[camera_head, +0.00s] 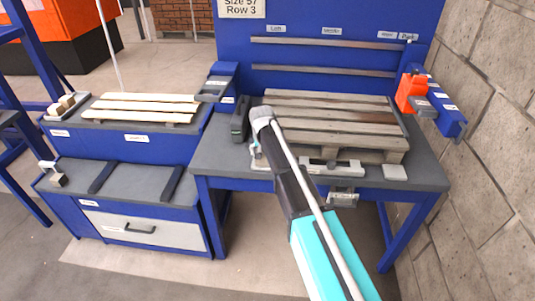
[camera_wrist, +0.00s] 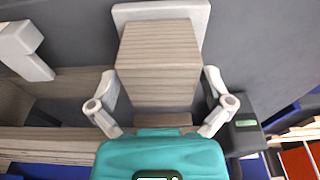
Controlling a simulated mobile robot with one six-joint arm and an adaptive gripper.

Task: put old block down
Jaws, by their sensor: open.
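The old block (camera_wrist: 158,62), brown-grey with a layered grain, stands on a light grey plate (camera_wrist: 205,12) in the wrist view. My gripper (camera_wrist: 160,82) is open, with one finger on each side of the block. Gaps show between both fingers and the block's sides. In the head view the plate (camera_head: 257,161) lies at the left front of the blue workbench, and my arm covers the block and most of my gripper.
A weathered pallet (camera_head: 350,125) lies on the workbench (camera_head: 425,175). A white bracket (camera_head: 332,166) and an empty pale plate (camera_head: 395,172) are along its front edge. A dark box (camera_head: 239,120) stands at left, close to my gripper in the wrist view (camera_wrist: 245,130). A light pallet (camera_head: 140,105) lies further left.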

